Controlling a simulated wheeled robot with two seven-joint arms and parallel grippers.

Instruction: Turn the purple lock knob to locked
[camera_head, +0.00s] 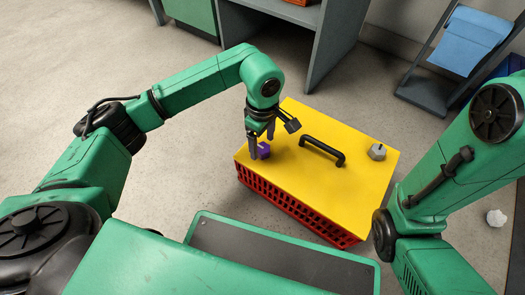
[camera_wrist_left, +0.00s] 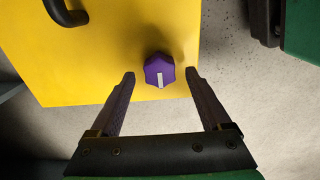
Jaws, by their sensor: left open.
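The purple lock knob (camera_head: 263,150) sits on the yellow top (camera_head: 325,185) of a red crate, near its left corner. In the left wrist view the knob (camera_wrist_left: 159,71) is faceted and has a white mark on its face. My left gripper (camera_head: 258,146) is over the knob in the head view. In the wrist view its open fingers (camera_wrist_left: 160,75) stand on either side of the knob, with gaps showing at both sides. Whether the fingertips reach down to the knob's height I cannot tell. My right arm shows at the right, but its gripper is out of view.
A black handle (camera_head: 322,151) stands on the yellow top to the right of the knob, also seen in the wrist view (camera_wrist_left: 66,14). A grey knob (camera_head: 377,151) is farther right. Red mesh walls (camera_head: 290,210) are below. A grey shelf (camera_head: 310,45) stands behind.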

